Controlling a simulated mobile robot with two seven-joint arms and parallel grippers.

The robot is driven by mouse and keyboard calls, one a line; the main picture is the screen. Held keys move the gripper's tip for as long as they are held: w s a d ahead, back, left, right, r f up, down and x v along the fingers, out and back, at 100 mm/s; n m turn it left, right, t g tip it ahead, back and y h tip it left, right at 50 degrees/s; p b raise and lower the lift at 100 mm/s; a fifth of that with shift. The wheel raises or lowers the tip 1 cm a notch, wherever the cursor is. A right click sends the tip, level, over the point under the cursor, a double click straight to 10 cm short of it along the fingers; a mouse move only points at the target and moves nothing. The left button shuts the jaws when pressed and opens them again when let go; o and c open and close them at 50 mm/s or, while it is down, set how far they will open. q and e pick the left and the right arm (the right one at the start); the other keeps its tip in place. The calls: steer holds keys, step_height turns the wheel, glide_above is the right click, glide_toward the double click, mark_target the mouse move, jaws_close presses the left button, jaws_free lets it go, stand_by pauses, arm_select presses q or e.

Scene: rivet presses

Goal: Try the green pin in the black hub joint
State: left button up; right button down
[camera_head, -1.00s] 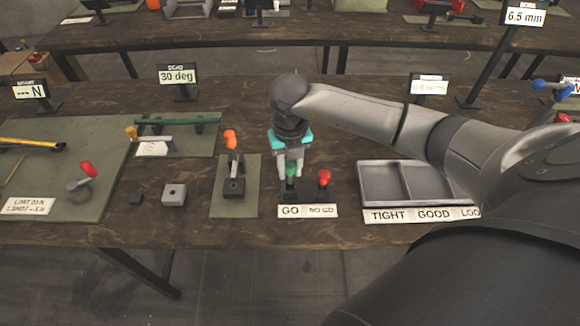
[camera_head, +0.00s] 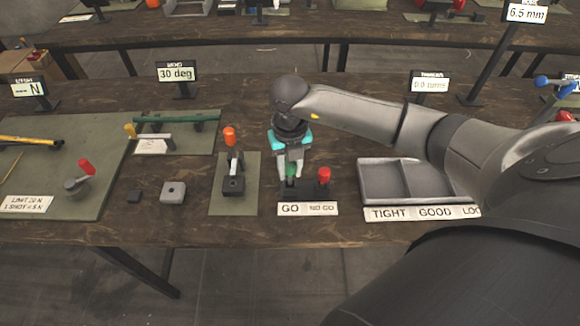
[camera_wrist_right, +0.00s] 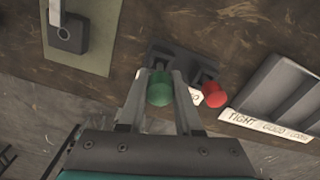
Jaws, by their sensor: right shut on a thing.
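The green pin (camera_head: 291,171) stands at the GO side of a dark gauge block (camera_head: 318,193). My right gripper (camera_head: 293,174) comes down over it from above and is shut on its green head. In the right wrist view, the green pin (camera_wrist_right: 159,88) shows between the two fingers (camera_wrist_right: 160,96). I cannot tell whether its lower end is still in the block. A dark block with a grey upright link (camera_head: 233,184), probably the black hub joint, sits on a green mat (camera_head: 250,205) left of the gripper. My left gripper is not in view.
A red pin (camera_head: 324,175) stands at the NO GO side, close to the gripper. A grey divided tray (camera_head: 378,178) lies to the right. Bare table separates mat and gauge.

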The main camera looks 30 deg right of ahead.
steer(key=shift+f+b, duration=1.05)
steer(key=shift+f, duration=0.35)
steer(key=c, duration=0.5)
jaws_free()
step_height(320, 180, up, 15)
steer(key=shift+r+p, duration=0.2)
steer(key=shift+p, duration=0.45)
steer(key=shift+f, duration=0.1)
